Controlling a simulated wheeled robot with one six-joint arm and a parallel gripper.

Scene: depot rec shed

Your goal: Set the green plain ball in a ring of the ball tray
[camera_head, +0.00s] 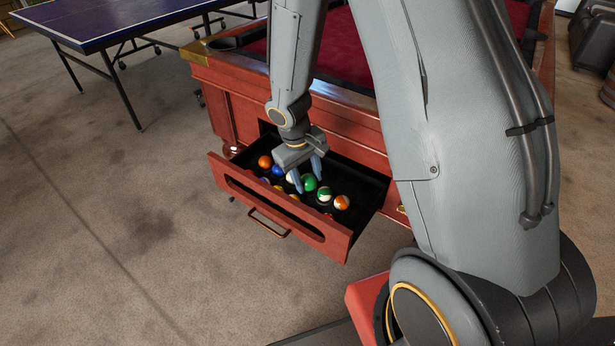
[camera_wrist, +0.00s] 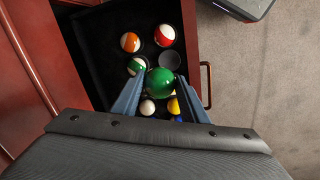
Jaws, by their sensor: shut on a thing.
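The green plain ball (camera_wrist: 162,82) is between the two blue fingers of my gripper (camera_wrist: 153,88) in the wrist view. My gripper is shut on it, and the ball looks larger than the others, so it seems held above them. In the head view the green ball (camera_head: 309,184) shows at the fingertips of my gripper (camera_head: 308,176), over the open drawer. The ball tray is dark and lies in the drawer. One empty ring (camera_wrist: 170,61) shows just beyond the green ball, between it and the red striped ball (camera_wrist: 165,35).
Nearby are a green striped ball (camera_wrist: 137,66), an orange striped ball (camera_wrist: 130,42), a white ball (camera_wrist: 147,107) and a yellow ball (camera_wrist: 174,106). The red wooden drawer (camera_head: 232,189) has raised walls.

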